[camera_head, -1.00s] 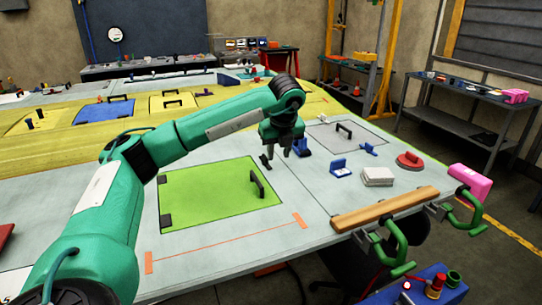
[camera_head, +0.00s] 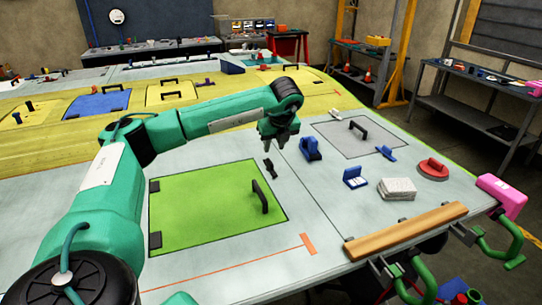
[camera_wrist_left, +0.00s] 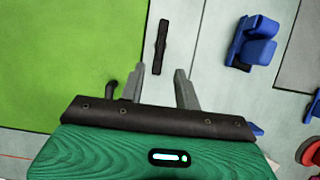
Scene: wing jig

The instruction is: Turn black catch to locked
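The black catch (camera_head: 269,168) is a small dark bar on the pale wing surface, just beyond the far right corner of the green panel (camera_head: 195,210). In the left wrist view the catch (camera_wrist_left: 161,47) stands lengthwise, beside the green panel's edge (camera_wrist_left: 60,60) and apart from it. My left gripper (camera_head: 276,147) points down just above the catch. In the left wrist view its two fingers (camera_wrist_left: 160,70) are apart with nothing between them, and the catch lies just ahead of the tips. My right gripper is not in view.
A blue clamp-like piece (camera_head: 311,149) stands right of the catch; it also shows in the wrist view (camera_wrist_left: 254,43). The green panel has a black handle (camera_head: 261,196). Farther right are a small blue piece (camera_head: 355,178), a white stack (camera_head: 397,189) and a red disc (camera_head: 433,169).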

